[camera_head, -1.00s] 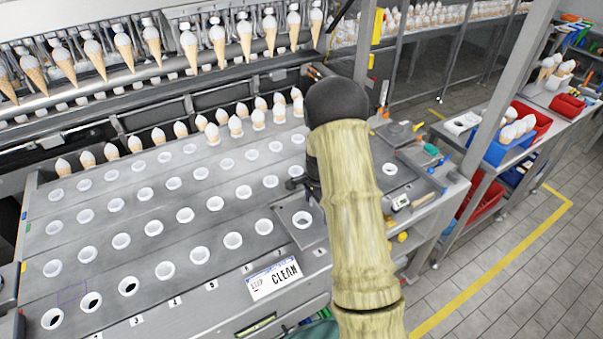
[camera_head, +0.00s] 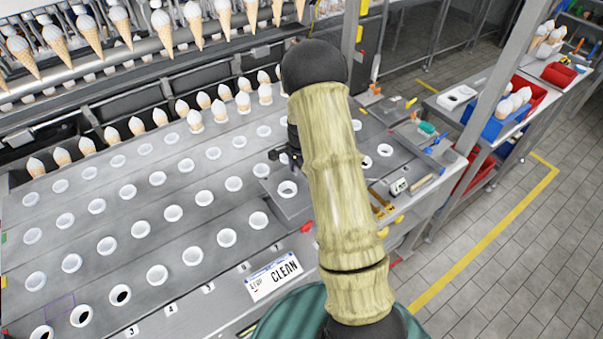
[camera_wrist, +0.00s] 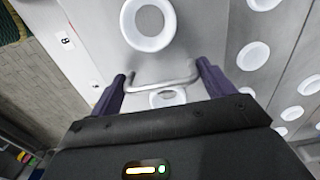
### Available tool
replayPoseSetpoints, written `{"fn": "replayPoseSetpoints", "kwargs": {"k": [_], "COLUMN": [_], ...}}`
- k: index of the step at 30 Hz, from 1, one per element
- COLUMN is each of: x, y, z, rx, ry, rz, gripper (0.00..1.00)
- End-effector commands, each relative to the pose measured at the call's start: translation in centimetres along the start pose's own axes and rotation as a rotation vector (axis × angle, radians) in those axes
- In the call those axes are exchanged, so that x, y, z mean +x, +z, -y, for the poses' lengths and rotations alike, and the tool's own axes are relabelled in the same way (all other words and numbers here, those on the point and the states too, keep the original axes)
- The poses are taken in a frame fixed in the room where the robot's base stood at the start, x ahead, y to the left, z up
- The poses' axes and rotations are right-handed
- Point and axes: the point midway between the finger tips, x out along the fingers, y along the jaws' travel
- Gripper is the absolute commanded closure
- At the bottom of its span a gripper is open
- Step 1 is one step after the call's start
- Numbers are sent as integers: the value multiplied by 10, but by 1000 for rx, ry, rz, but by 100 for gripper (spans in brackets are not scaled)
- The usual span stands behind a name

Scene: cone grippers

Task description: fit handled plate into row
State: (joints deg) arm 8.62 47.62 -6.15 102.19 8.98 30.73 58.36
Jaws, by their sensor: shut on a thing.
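The handled plate (camera_head: 302,207) is a grey metal piece with a white ring-shaped cup. It is at the right end of the rows of white cups on the metal deck (camera_head: 200,290). In the wrist view the plate (camera_wrist: 195,45) shows its large white cup and a bent metal handle. My gripper (camera_wrist: 163,84) is shut on this handle, its purple fingers at either side. In the head view my gripper (camera_head: 284,156) is partly hidden by my arm. The plate lies near the line of the front row; whether it touches the deck I cannot tell.
Ice-cream cones (camera_head: 160,118) stand along the deck's back edge, with more hanging above. Small tools and a timer (camera_head: 399,187) lie at the right, beyond my arm. A post (camera_head: 478,100) stands farther right.

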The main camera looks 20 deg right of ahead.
Motion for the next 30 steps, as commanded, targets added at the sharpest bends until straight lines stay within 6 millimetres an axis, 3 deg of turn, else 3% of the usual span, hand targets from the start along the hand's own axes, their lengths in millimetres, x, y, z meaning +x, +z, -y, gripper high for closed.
{"fn": "replayPoseSetpoints", "kwargs": {"k": [30], "x": [56], "y": [1], "z": [1], "rx": [-3], "ry": [-3], "rz": [-1], "gripper": [71]}}
